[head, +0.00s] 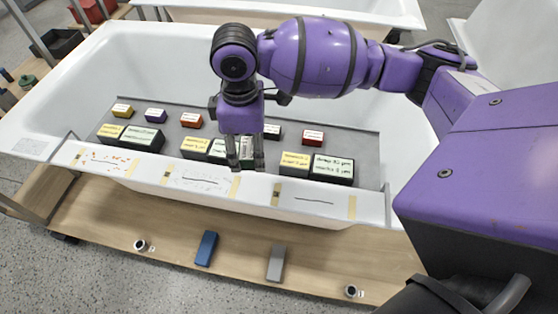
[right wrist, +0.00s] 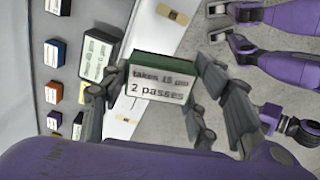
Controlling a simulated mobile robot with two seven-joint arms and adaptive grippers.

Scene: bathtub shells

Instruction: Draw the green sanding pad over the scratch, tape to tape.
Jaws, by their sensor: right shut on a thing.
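My right gripper (head: 246,166) is shut on the green sanding pad (head: 247,150), over the tub's front rim. In the right wrist view the pad (right wrist: 160,85) sits between the fingers, with a white label reading "takes 15 µm, 2 passes". I cannot tell whether it touches the rim. The rim (head: 180,188) bears three dark scratches, each between yellow tape strips: a left one (head: 105,161) among reddish specks, a middle one (head: 200,180), and a right one (head: 314,200).
Several labelled blocks stand on a grey mat (head: 365,150) inside the tub, close behind the gripper. A wooden shelf (head: 180,235) below the rim holds a blue block (head: 206,248), a grey block (head: 276,263) and two small round items.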

